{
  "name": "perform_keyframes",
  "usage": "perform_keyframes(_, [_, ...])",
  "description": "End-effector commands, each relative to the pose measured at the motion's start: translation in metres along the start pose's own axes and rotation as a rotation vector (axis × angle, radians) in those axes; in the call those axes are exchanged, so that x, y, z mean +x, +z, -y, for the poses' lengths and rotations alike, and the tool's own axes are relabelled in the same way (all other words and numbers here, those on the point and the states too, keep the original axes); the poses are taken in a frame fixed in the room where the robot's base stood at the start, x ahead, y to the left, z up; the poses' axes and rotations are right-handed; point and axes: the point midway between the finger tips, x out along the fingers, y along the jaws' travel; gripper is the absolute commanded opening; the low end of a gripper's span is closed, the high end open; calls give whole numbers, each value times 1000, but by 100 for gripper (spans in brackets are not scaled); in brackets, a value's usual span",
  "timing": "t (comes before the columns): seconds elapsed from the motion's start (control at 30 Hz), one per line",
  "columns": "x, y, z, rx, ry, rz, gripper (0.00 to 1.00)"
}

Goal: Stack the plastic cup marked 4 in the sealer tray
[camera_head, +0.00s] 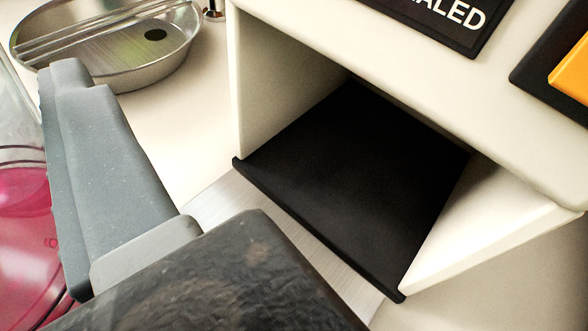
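The sealer tray (350,180) is a black, flat, empty-looking surface inside a cream sealer housing, with a thin raised front lip. A clear plastic cup (22,245) with pink contents is cut off by the left edge. A faint mark shows on its side, but I cannot read a number. One grey finger of my gripper (105,170) runs along the cup's right side, left of the tray opening. The other finger is not visible, so I cannot tell if the gripper is shut on the cup.
The cream housing (290,40) has side walls and a top around the tray opening. A sign (450,20) ending in "ALED" and an orange panel (572,70) sit on it. A round metal basin (110,45) stands at top left on a pale counter (185,125).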

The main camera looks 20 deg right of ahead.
Motion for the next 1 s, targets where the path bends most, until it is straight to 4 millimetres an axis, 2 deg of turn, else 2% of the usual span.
perform_keyframes(0.03, [-6,4,-12,-1,-2,1,38])
perform_keyframes(0.1, [-11,8,-23,-1,-11,2,38])
perform_keyframes(0.3, [-21,13,-38,-3,-24,-1,38])
perform_keyframes(0.63, [-12,64,-39,0,-27,1,38])
perform_keyframes(0.87, [-9,77,-39,-3,-26,0,38])
perform_keyframes(1.0, [-6,91,-39,-1,-26,0,38])
